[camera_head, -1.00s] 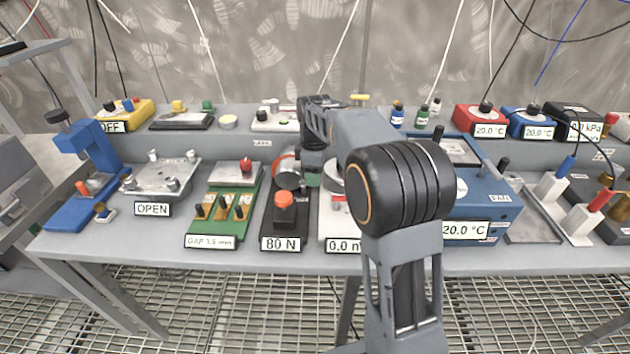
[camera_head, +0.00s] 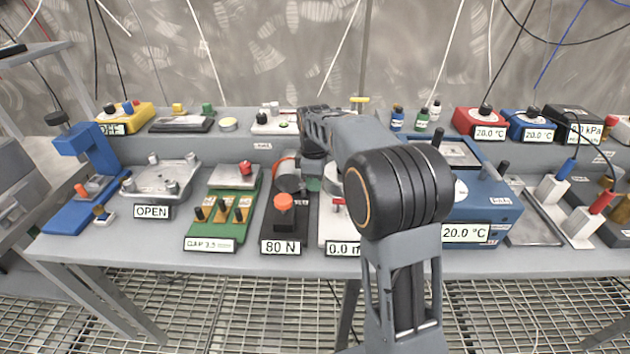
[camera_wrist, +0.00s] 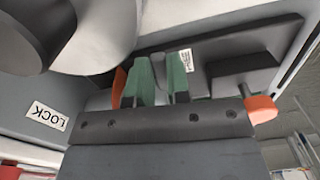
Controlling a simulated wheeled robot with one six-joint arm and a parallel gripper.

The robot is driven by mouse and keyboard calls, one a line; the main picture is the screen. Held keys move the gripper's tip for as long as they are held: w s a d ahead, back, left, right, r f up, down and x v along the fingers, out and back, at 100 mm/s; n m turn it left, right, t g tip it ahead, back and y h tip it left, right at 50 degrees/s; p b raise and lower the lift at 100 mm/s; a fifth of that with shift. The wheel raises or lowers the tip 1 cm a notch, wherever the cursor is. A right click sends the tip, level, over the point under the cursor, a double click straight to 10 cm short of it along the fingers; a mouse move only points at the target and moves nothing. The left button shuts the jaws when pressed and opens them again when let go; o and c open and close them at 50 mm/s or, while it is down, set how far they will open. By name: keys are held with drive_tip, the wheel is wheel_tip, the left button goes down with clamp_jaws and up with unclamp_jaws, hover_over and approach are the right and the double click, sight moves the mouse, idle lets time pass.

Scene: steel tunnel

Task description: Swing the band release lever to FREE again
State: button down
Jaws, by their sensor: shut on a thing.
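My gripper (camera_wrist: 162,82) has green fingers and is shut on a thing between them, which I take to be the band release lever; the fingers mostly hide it. An orange piece (camera_wrist: 118,88) shows just left of the fingers in the wrist view. A white label reading LOCK (camera_wrist: 46,116) is further left. A small label (camera_wrist: 187,60) beside the fingers is too small to read. In the head view my arm reaches to the round drum (camera_head: 288,175) behind the 80 N display (camera_head: 281,247); the lever is hidden there.
An orange knob (camera_head: 284,203) stands on the black base; an orange knob (camera_wrist: 262,108) also shows right of my gripper in the wrist view. The green gap fixture (camera_head: 225,215) is to the left. The blue 20.0 °C box (camera_head: 480,205) is right of my arm.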

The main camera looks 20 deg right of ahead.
sight(302, 203)
idle(0.3)
drive_tip(key=m, duration=0.1)
drive_tip(key=m+p, duration=0.1)
drive_tip(key=s+m+p, duration=0.1)
drive_tip(key=m, duration=0.1)
drive_tip(key=shift+a+r, duration=0.1)
drive_tip(key=shift+a, duration=0.25)
drive_tip(key=m, duration=0.1)
drive_tip(key=m+p, duration=0.1)
drive_tip(key=m, duration=0.1)
drive_tip(key=a+m+p, duration=0.1)
drive_tip(key=shift+s, duration=0.35)
drive_tip(key=m+p, duration=0.1)
drive_tip(key=m, duration=0.1)
drive_tip(key=a+m+p, duration=0.1)
drive_tip(key=m, duration=0.1)
drive_tip(key=shift+s+a+m, duration=0.1)
drive_tip(key=shift+m, duration=0.3)
drive_tip(key=shift+a+m+p, duration=0.25)
drive_tip(key=shift+m, duration=0.65)
drive_tip(key=shift+a+m+p, duration=0.2)
drive_tip(key=shift+m+p, duration=0.05)
drive_tip(key=shift+m, duration=0.65)
drive_tip(key=c, duration=1.1)
unclamp_jaws()
